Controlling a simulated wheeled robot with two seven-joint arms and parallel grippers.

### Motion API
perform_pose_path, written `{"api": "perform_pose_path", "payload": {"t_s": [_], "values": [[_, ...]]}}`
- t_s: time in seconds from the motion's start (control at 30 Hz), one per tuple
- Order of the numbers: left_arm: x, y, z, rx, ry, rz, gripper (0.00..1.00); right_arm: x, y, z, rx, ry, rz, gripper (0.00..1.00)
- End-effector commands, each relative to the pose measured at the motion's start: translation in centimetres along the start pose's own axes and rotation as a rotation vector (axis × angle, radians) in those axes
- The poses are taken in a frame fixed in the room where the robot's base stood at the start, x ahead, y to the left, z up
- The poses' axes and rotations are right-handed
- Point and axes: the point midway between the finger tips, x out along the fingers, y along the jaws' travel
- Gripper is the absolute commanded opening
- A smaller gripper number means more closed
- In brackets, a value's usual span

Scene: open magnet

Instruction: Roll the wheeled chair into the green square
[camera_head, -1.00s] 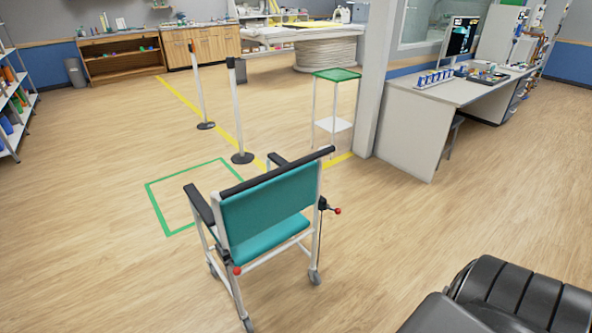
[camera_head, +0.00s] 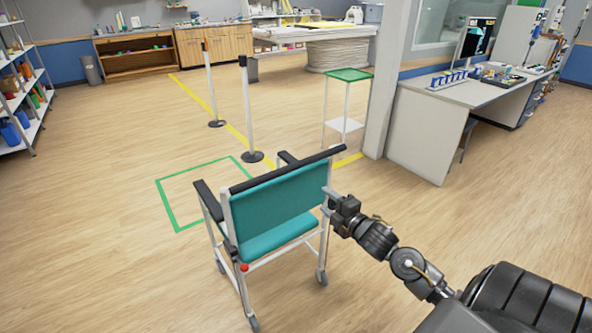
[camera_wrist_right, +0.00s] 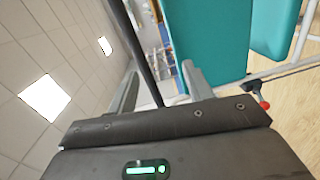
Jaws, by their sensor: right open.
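The wheeled chair (camera_head: 272,212) has a teal seat and back, white frame, black armrests and a black top bar. It stands with its back to me, just in front of the green square (camera_head: 168,208), a green outline on the floor. My right gripper (camera_head: 331,197) is at the right side of the chair's back. In the right wrist view its open fingers (camera_wrist_right: 161,88) have a black bar (camera_wrist_right: 138,45) showing between them, with the chair's teal back (camera_wrist_right: 208,40) beside it. I cannot tell whether they touch the bar. My left gripper is not in view.
Two barrier posts (camera_head: 248,110) stand behind the square along a yellow floor line (camera_head: 194,96). A green-topped stand (camera_head: 349,75) is beyond the chair to the right, near a pillar and a desk (camera_head: 425,125). Shelves (camera_head: 28,135) stand at the left. The floor left is clear.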

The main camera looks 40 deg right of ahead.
Motion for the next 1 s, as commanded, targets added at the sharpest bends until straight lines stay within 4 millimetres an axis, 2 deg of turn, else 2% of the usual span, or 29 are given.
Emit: {"api": "perform_pose_path", "payload": {"t_s": [0.03,0.17,0.33,0.47,0.67,0.9,1.0], "values": [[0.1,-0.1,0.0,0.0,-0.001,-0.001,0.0,-0.2,1.6,-0.5,-0.031,0.015,0.027,0.51],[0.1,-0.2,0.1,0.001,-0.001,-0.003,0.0,-0.6,3.8,-1.2,-0.077,0.033,0.067,0.51],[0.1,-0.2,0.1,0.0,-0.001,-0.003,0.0,-0.5,4.3,-1.4,-0.087,0.036,0.076,0.51],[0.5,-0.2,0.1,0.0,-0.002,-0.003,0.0,0.5,4.2,-1.4,-0.085,0.037,0.077,0.51],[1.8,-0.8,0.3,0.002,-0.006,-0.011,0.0,4.5,4.4,-1.5,-0.084,0.035,0.08,0.51],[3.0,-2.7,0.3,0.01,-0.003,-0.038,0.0,10.4,4.9,-1.8,-0.084,0.035,0.077,0.51],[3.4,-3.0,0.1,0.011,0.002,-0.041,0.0,12.4,5.0,-1.9,-0.084,0.035,0.076,0.51]]}}
